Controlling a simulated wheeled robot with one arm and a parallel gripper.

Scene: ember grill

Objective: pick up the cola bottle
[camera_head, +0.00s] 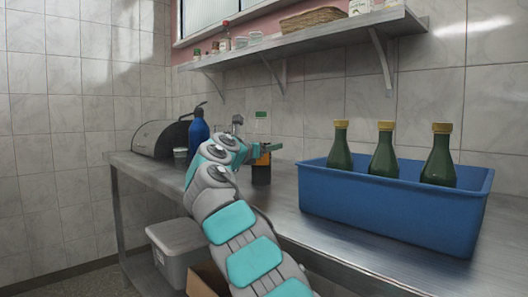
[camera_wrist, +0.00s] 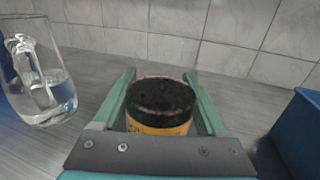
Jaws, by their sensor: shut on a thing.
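A dark, round thing with an orange-yellow label, taken as the cola bottle (camera_wrist: 160,112), sits between my gripper's two green fingers in the wrist view. It also shows in the head view (camera_head: 261,174), dark below with orange at the jaws, low over the steel counter. My gripper (camera_wrist: 160,80) is shut on it, one finger on each side. In the head view my gripper (camera_head: 258,151) partly hides it. I cannot tell whether its base touches the counter.
A blue crate (camera_head: 390,209) with three green bottles stands on the counter (camera_head: 285,205) at right. A clear glass vessel (camera_wrist: 45,90) stands left of my gripper in the wrist view. A blue bottle (camera_head: 198,132) and grey grill (camera_head: 158,138) are farther back. A shelf (camera_head: 300,45) hangs above.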

